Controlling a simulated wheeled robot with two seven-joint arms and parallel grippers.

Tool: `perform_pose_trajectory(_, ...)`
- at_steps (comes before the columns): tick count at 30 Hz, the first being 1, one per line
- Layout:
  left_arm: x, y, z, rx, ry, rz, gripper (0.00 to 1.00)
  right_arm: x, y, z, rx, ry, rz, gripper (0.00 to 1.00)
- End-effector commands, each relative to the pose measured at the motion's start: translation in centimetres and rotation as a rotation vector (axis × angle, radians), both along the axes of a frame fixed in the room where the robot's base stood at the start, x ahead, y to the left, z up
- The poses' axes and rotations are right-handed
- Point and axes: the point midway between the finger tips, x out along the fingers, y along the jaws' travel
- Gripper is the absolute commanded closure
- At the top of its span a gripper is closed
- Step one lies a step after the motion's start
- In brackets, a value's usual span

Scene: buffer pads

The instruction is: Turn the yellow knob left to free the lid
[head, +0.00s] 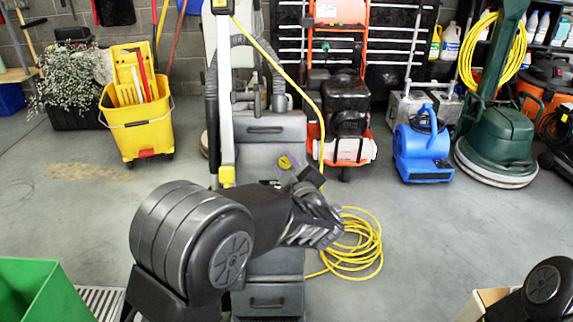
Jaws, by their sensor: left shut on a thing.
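The yellow knob (284,162) sits on the front of a dark grey floor machine in the middle of the head view. The machine's lid (272,127), a grey top part with a recessed handle, looks closed above it. My left gripper (291,172) is at the knob, shut on it; my wrist and the fingers hide part of the knob and the panel around it. The exact angle of the knob is hard to read. My right gripper is out of view; only part of my right arm shows at the bottom right.
A yellow mop bucket (139,125), a blue blower (423,148) and a green floor polisher (496,145) stand behind. A green bin (45,290) is at the front left. Open floor lies between.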

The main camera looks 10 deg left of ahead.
Motion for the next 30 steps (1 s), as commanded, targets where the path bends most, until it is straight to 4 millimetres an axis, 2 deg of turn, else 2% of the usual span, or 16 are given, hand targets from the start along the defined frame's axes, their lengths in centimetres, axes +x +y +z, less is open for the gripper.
perform_pose_trajectory(18,0.1,-0.1,0.3,-0.511,-0.128,0.192,1.00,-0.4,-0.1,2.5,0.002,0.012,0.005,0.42)
perform_pose_trajectory(30,0.1,-0.2,0.3,-0.673,-0.169,0.251,1.00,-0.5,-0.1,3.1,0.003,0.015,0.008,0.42)
